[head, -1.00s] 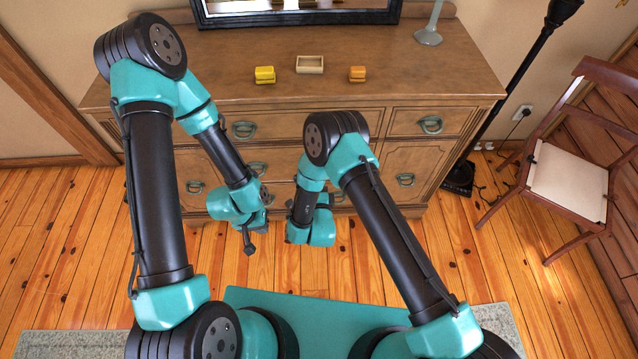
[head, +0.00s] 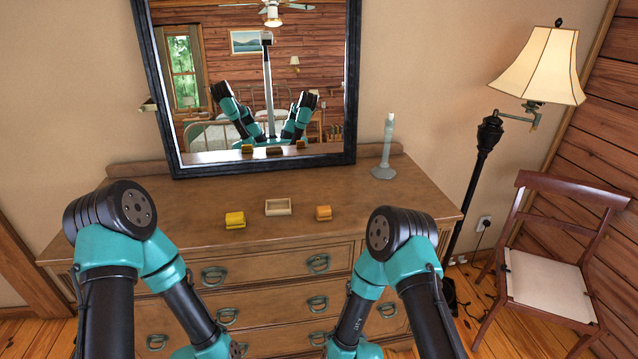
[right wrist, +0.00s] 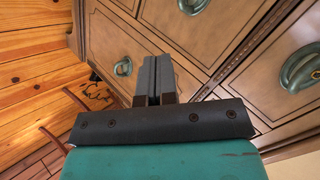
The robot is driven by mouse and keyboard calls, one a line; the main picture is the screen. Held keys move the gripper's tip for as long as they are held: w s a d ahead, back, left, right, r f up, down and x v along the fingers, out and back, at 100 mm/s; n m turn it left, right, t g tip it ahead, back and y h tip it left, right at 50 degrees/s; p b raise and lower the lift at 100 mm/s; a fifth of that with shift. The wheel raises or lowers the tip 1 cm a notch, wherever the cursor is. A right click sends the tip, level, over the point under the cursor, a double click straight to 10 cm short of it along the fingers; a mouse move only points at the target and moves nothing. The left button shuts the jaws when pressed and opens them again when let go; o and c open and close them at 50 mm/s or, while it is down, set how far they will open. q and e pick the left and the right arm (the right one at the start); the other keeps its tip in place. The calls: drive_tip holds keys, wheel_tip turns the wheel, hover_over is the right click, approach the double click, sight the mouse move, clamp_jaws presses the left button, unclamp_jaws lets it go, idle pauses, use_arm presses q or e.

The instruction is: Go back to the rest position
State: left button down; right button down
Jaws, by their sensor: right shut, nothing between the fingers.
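My right gripper (right wrist: 154,80) shows in the right wrist view, its two dark fingers together with nothing between them. It is in front of the dresser's drawer fronts, with wooden floor to the left. In the head view both of my arms hang bent in front of the dresser (head: 275,248), and both grippers are below the picture's bottom edge. A yellow block-like item (head: 235,220), a small open wooden box (head: 278,207) and an orange block-like item (head: 323,213) sit in a row on the dresser top, apart from my arms.
A black-framed mirror (head: 352,85) stands at the back of the dresser and reflects my arms. A pale candlestick-like item (head: 385,150) stands right of it. A floor lamp (head: 541,65) and a wooden chair (head: 548,280) are at the right.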

drive_tip(key=s+d+r+n+g, duration=0.2)
drive_tip(key=s+d+n+g, duration=0.1)
drive_tip(key=s+d, duration=0.4)
drive_tip(key=s+d+r+n+g+y, duration=0.1)
drive_tip(key=s+d+r+n+g, duration=0.1)
drive_tip(key=s+d+n+g, duration=0.2)
drive_tip(key=s+d+g, duration=0.1)
drive_tip(key=s+d, duration=0.2)
drive_tip(key=s, duration=0.3)
drive_tip(key=shift+s+d+n+g, duration=0.25)
drive_tip(key=shift+n+g, duration=0.05)
idle(1.2)
